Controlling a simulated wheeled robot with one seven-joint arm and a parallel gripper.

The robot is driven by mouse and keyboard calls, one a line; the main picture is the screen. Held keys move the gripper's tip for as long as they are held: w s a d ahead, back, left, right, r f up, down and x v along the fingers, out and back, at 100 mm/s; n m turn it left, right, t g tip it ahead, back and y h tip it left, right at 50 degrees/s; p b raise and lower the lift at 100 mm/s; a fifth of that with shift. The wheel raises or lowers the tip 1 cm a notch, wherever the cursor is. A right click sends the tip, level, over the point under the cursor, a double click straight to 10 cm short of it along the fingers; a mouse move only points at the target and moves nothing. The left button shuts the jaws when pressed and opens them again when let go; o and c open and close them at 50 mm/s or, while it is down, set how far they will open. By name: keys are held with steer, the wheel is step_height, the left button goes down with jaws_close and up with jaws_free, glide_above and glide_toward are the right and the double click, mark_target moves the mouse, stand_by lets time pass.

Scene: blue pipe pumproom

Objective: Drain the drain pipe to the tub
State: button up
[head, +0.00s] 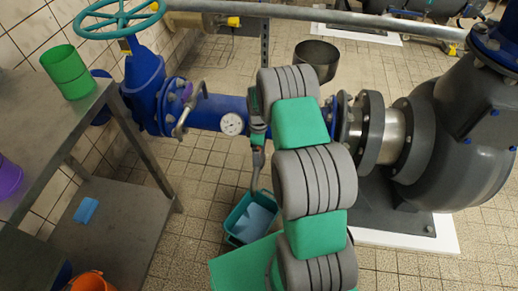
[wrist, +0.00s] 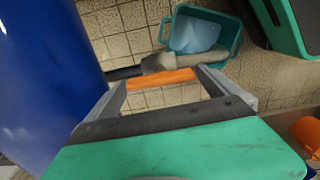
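The grey drain pipe (wrist: 190,61) shows in the wrist view, its pale end at the near rim of the tub. What seems to be the same pipe (head: 258,165) hangs below the blue pipe (head: 215,109) in the head view. The teal tub (head: 232,231) stands on the floor below, with something light blue inside; it also shows in the wrist view (wrist: 236,22). My gripper (wrist: 162,82) has its fingers wide apart, and an orange bar (wrist: 160,79), apparently a handle, spans the gap between them. My arm hides most of my gripper in the head view.
A grey pump (head: 455,140) stands at the right. A metal table (head: 60,125) with a green cup (head: 67,72) stands at the left. A teal handwheel (head: 118,18) and a gauge (head: 232,124) sit on the blue piping. A blue surface (wrist: 40,80) is close to my gripper.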

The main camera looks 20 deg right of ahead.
step_height(320, 180, up, 8)
steer(key=shift+f+p, duration=0.1)
steer(key=shift+p, duration=0.85)
